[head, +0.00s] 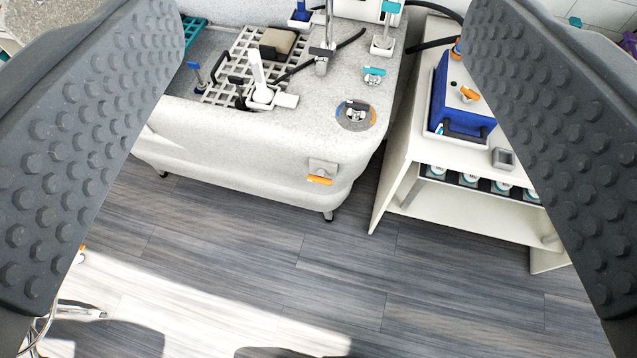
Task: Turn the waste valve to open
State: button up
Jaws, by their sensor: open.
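A small valve with an orange handle (320,180) sits on a grey plate on the lower front wall of the speckled grooming tub (230,150). Its handle lies roughly level, tilted slightly down to the right. It carries no label I can read, so I cannot confirm that it is the waste valve. My gripper (320,70) is open and empty, its two studded dark pads wide apart at the left and right of the head view. The orange handle shows between the pads, apart from both, some distance away.
The tub rim holds a round blue-and-orange dial (356,113) and a teal-handled valve (374,74). A pale grate (230,65) lies inside. Right of the tub, a shelf unit (405,190) carries a blue box (455,105) with an orange lever. The plank floor in front is clear.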

aim_at(319, 182)
jog(key=o, duration=0.5)
jog(key=shift+w+f, duration=0.1)
jog(key=shift+c, duration=0.2)
jog(key=w+a+f+m+b, duration=0.1)
jog(key=w+a+f+b, duration=0.1)
jog(key=w+f, duration=0.75)
jog(key=w+a+f+t+b, duration=0.1)
jog(key=w+a+f+b, duration=0.1)
jog(key=w+f, duration=0.8)
jog(key=w+a+f+m+b, duration=0.15)
jog(key=w+f, duration=0.35)
jog(key=f, duration=0.9)
notch_tip(319, 182, down, 22)
jog(key=h+b, duration=0.2)
jog(key=b, duration=0.1)
jog(key=s+d+f+t+h+b, duration=0.1)
jog(key=s+f+h+b, duration=0.35)
jog(key=f, duration=1.25)
jog(key=shift+m+y, duration=0.25)
jog(key=shift+y, duration=0.7)
jog(key=x, duration=1.2)
jog(key=shift+d, duration=0.4)
